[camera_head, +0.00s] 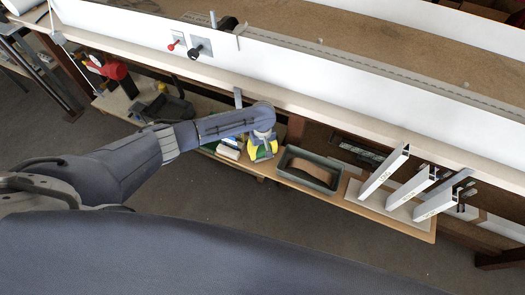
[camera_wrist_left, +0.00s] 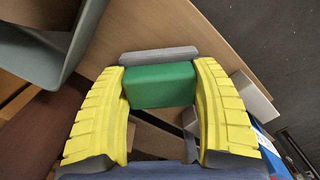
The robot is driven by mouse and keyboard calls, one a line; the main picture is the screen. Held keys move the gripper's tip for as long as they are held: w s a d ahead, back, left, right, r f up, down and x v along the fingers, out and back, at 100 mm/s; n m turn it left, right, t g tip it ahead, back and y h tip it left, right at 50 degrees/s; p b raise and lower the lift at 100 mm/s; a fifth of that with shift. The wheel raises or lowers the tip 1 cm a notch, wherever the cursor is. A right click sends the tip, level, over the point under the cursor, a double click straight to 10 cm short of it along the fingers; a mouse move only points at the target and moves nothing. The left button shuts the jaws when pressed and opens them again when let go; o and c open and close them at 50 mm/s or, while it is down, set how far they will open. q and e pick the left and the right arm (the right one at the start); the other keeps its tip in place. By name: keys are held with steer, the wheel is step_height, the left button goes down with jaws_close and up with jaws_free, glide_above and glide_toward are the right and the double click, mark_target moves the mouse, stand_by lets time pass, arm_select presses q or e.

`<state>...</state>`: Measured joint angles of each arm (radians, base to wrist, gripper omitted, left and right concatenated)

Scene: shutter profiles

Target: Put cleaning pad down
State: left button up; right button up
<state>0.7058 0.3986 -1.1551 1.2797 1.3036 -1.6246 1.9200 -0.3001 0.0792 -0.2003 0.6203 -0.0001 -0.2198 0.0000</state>
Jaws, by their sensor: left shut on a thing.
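The cleaning pad is a green block (camera_wrist_left: 160,85) with a grey layer along its far side, seen in the left wrist view. My left gripper (camera_wrist_left: 161,70) has its yellow ribbed fingers shut on the pad's two ends. In the head view my left gripper (camera_head: 262,153) hangs over the wooden lower shelf, just left of the grey bin. Its arm hides part of the shelf. Whether the pad touches the shelf is hard to tell. My right gripper is not in view.
The grey bin (camera_head: 288,173) holds a brown item. White profiles (camera_head: 384,172) lie tilted to its right on the shelf. Small items (camera_head: 228,150) sit left of the gripper. The upper bench edge (camera_head: 330,118) runs close above.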

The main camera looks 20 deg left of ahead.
mark_target(263, 149)
arm_select(q)
steer(key=shift+f, duration=0.2)
steer(key=o, duration=1.1)
steer(key=shift+r, duration=0.1)
step_height(263, 149, up, 12)
steer(key=shift+r, duration=0.1)
stand_by(0.4)
